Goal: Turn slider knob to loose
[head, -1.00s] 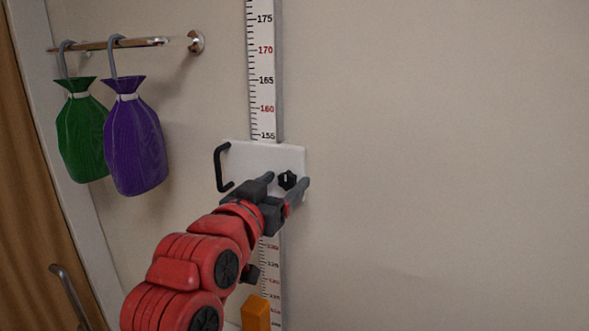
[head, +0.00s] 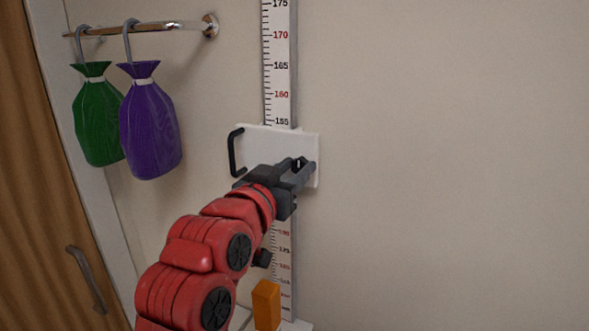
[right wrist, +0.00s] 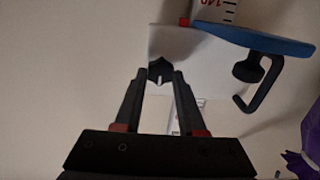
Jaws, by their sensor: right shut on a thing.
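The white slider plate (head: 275,145) sits on the vertical height ruler (head: 281,70) on the wall. A black bent handle (head: 233,155) is on its left side. The small black slider knob (right wrist: 160,72) with a pale mark shows between my right fingertips in the right wrist view. My right gripper (head: 303,170) is shut on the knob at the plate's right part. In the head view the fingers mostly hide the knob. A blue flat piece (right wrist: 255,38) juts from the slider in the right wrist view. My left gripper is not in view.
A green bag (head: 97,120) and a purple bag (head: 150,130) hang from a metal rail (head: 165,28) at upper left. A wooden door (head: 45,190) with a handle is at far left. An orange block (head: 266,305) stands near the ruler's foot. The wall right of the slider is bare.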

